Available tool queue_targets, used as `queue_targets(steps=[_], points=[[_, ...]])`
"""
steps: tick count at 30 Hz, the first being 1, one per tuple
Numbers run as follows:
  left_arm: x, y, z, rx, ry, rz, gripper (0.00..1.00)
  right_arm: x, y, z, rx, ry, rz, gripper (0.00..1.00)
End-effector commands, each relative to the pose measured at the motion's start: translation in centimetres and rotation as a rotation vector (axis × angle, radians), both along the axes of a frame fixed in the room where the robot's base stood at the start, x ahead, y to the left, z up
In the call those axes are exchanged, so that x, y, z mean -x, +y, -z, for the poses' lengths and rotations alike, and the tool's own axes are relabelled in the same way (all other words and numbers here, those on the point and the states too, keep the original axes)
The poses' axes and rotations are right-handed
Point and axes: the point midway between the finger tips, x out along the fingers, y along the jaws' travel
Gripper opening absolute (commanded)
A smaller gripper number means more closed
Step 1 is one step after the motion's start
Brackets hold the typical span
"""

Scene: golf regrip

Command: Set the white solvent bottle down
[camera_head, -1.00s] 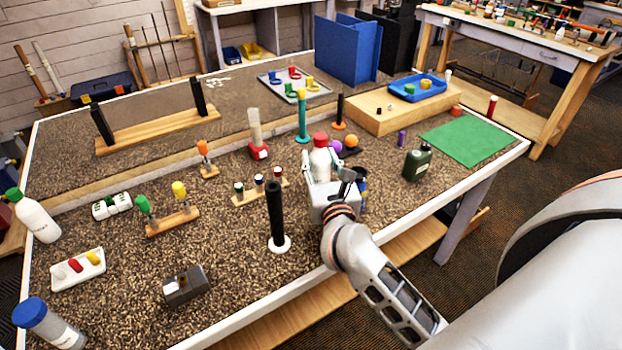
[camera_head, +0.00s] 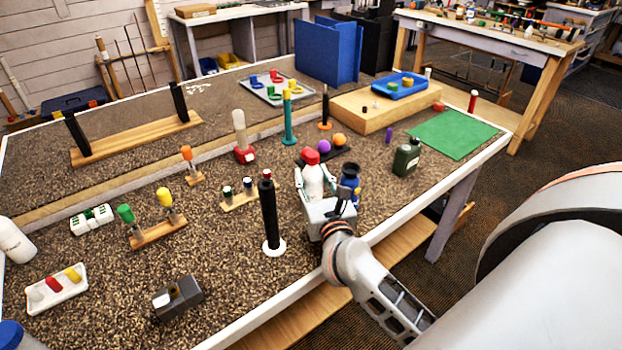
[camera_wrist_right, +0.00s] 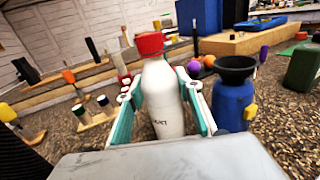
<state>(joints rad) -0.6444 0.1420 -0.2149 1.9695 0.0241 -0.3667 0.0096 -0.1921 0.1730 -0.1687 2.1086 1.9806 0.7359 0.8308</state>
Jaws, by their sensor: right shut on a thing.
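The white solvent bottle (camera_head: 313,182) with a red cap stands upright between the fingers of my right gripper (camera_head: 316,190). In the right wrist view the bottle (camera_wrist_right: 162,95) fills the space between the two teal-lined fingers, and the gripper (camera_wrist_right: 165,110) is shut on its body. The bottle's base is hidden by the gripper, so I cannot tell whether it touches the bench top. My left gripper is not in view.
A blue container with a black top (camera_head: 350,180) stands close to the right of the bottle. A tall black post (camera_head: 268,215) on a white base is to the left. A dark green canister (camera_head: 406,158) and green mat (camera_head: 455,136) lie farther right.

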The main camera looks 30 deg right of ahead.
Motion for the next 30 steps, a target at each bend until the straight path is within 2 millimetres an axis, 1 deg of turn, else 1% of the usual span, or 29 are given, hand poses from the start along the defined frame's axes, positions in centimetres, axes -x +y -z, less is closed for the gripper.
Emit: queue_targets(steps=[4, 5, 6, 7, 16, 20, 23, 30], points=[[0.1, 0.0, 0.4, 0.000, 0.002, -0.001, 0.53, 0.0, 0.0, 0.3, 0.001, -0.001, -0.001, 0.09], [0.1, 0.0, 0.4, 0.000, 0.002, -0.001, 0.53, 0.0, 0.0, 0.4, 0.001, 0.000, 0.000, 0.38], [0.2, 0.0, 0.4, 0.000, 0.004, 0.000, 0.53, 0.0, 0.0, 0.3, 0.000, 0.000, 0.000, 0.48], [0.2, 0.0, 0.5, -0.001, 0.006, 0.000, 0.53, 0.0, 0.0, 0.3, 0.000, 0.000, 0.000, 0.52], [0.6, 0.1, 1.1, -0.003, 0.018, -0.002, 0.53, 0.0, 0.0, 0.3, 0.000, 0.000, 0.000, 0.52], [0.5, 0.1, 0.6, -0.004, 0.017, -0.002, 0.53, 0.0, 0.0, -0.3, -0.001, 0.000, 0.000, 0.52], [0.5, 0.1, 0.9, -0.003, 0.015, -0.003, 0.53, 1.3, 0.5, 0.1, -0.002, 0.002, -0.002, 0.52], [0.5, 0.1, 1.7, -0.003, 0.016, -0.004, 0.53, 6.0, 2.0, 0.2, -0.002, 0.003, -0.001, 0.52]])
